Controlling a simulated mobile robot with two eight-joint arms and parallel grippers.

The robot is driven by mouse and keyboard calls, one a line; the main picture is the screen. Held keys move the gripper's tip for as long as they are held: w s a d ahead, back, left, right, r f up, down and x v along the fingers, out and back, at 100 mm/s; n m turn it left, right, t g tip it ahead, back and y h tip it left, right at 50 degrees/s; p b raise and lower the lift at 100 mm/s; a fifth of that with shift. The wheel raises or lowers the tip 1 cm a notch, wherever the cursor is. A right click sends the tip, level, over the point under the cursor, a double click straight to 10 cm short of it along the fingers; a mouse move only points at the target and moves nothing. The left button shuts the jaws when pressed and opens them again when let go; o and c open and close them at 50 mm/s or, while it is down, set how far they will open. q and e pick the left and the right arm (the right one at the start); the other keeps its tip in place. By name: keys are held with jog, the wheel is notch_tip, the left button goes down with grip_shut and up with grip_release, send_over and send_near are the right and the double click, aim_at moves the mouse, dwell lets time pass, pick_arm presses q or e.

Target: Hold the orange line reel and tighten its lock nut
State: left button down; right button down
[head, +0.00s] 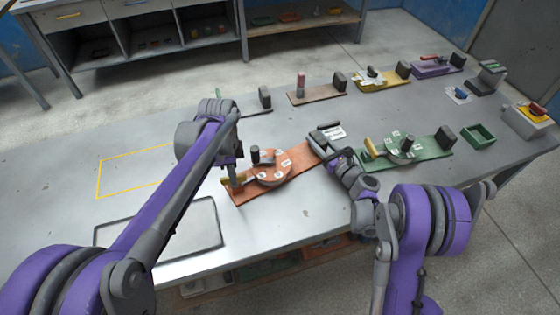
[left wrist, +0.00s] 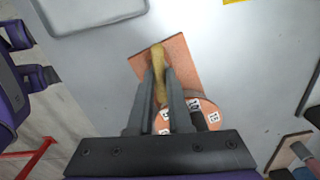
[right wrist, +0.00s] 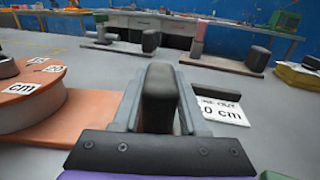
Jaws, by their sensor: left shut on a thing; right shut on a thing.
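The orange line reel (head: 272,174) lies flat on an orange-brown board (head: 240,196), with white number labels on its top and a dark upright knob (head: 267,157). I cannot tell which part is the lock nut. My left gripper (left wrist: 160,75) is shut on a yellow handle (left wrist: 157,54) at the board's left end, beside the reel. The reel shows partly behind the fingers in the left wrist view (left wrist: 231,112). My right gripper (right wrist: 158,100) is shut on a dark upright block (right wrist: 159,80) at the board's other end. The reel shows at left in the right wrist view (right wrist: 30,95).
A white printed card (head: 334,132) lies just beyond my right gripper. A green reel (head: 400,152) on a green board stands to the right, near a green tray (head: 479,136). More boards line the table's back. A yellow outline (head: 100,176) marks bare table at left.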

pick_arm(q)
jog(key=m, duration=0.6)
jog(key=shift+m, duration=0.3)
jog(key=m, duration=0.5)
jog(key=shift+m, duration=0.4)
jog(key=c, duration=0.8)
grip_release()
jog(key=shift+c, duration=0.2)
jog(key=shift+r, duration=0.1)
notch_tip(320, 180, up, 12)
